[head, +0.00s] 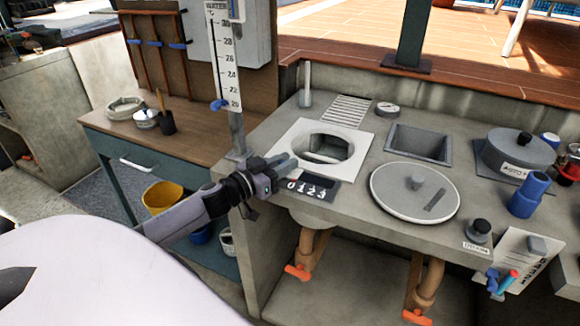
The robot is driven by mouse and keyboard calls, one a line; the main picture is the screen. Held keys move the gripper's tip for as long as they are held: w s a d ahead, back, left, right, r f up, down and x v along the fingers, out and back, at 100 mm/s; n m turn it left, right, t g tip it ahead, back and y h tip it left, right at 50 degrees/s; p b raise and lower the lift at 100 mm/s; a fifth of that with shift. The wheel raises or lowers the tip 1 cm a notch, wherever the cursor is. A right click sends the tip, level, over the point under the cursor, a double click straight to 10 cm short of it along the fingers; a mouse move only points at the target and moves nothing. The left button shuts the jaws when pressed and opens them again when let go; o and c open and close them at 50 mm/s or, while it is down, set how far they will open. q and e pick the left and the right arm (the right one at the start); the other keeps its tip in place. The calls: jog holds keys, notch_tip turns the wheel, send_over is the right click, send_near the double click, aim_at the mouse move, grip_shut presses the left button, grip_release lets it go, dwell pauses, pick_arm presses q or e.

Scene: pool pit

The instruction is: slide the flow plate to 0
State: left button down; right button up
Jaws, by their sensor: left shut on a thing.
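My left gripper (284,166) reaches in from the left and is shut at the near left edge of the white square skimmer surround (352,138). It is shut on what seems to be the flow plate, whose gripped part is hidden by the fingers. A dark scale (309,190) marked 0 1 2 3 lies just in front of the surround. The fingers are at its left end, by the 0. The round opening in the surround is uncovered; a pale shape shows inside, and I cannot tell if it is the plate. My right gripper is not in view.
A round grey lid (395,190) lies right of the scale. Behind it is a square recess (420,143). A blue bottle (528,195) and a grey pot (515,153) stand at right. A tall water gauge (222,60) rises close behind my left gripper.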

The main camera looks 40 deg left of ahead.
pick_arm(q)
jog(key=shift+w+a+r, duration=0.1)
jog(key=shift+a+r, duration=0.2)
jog(key=shift+r, duration=0.15)
jog(key=c, duration=1)
grip_release()
jog(key=shift+c, duration=0.2)
jog(key=shift+f, duration=0.1)
jog(key=shift+s+f, duration=0.2)
jog(key=shift+s, duration=0.3)
jog(key=shift+s+a+r, duration=0.1)
jog(key=shift+s+a, duration=0.1)
jog(key=shift+s, duration=0.85)
jog(key=shift+s+a+r, duration=0.1)
jog(key=shift+s+a, duration=0.05)
jog(key=shift+s, duration=0.9)
jog(key=shift+s+a, duration=0.2)
jog(key=shift+s, duration=0.85)
jog(key=shift+s, duration=0.1)
